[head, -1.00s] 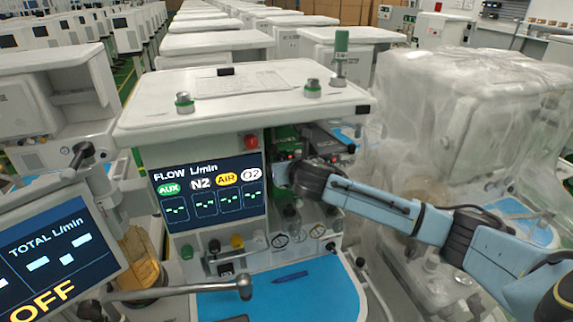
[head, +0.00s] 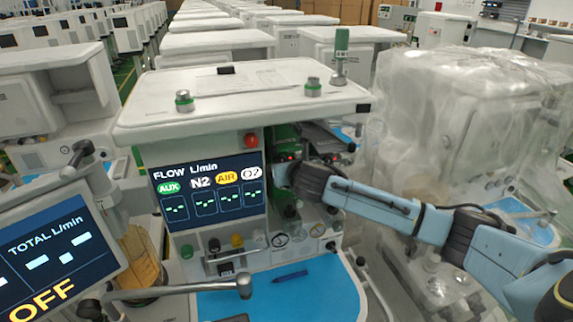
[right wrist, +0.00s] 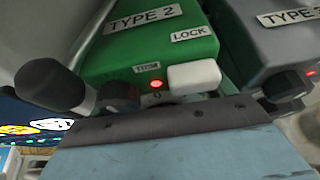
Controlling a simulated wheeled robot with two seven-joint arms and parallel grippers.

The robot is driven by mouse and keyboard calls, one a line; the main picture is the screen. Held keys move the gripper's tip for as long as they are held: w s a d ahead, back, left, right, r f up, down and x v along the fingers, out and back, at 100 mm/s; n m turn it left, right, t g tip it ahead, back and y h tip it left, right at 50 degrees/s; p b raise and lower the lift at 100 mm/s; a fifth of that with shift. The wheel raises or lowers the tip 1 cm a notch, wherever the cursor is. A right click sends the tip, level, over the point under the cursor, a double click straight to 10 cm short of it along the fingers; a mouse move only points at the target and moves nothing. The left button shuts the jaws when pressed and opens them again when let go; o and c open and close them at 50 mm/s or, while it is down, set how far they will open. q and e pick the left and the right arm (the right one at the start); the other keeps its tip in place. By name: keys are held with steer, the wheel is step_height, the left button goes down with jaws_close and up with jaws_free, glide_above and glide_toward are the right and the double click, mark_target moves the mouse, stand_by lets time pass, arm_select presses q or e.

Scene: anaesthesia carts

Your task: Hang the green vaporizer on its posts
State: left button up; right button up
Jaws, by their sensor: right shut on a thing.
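The green vaporizer (right wrist: 150,45) is at the top middle of the right wrist view, with "TYPE 2" and "LOCK" labels, a small red light and a white block on its front. In the head view a little of it (head: 283,139) shows beside the flow screen, in the machine's bay. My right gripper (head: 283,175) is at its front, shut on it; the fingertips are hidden. The posts are hidden, so I cannot tell whether the vaporizer is seated on them. My left gripper is not in view.
A grey vaporizer (right wrist: 265,35) labelled "TYPE 3" stands close on the right of the green one. The flow screen (head: 208,188) is close on the left. A blue work surface (head: 305,295) with a pen (head: 290,277) lies below. A plastic-covered machine (head: 450,120) stands right.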

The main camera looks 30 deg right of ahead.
steer(key=shift+w+f+b, duration=0.1)
steer(key=shift+f+b, duration=0.3)
steer(key=shift+f, duration=0.25)
steer(key=o, duration=1.7)
steer(key=shift+o, duration=0.6)
steer(key=b+v, duration=0.1)
steer(key=v, duration=1.2)
steer(key=shift+s, duration=0.4)
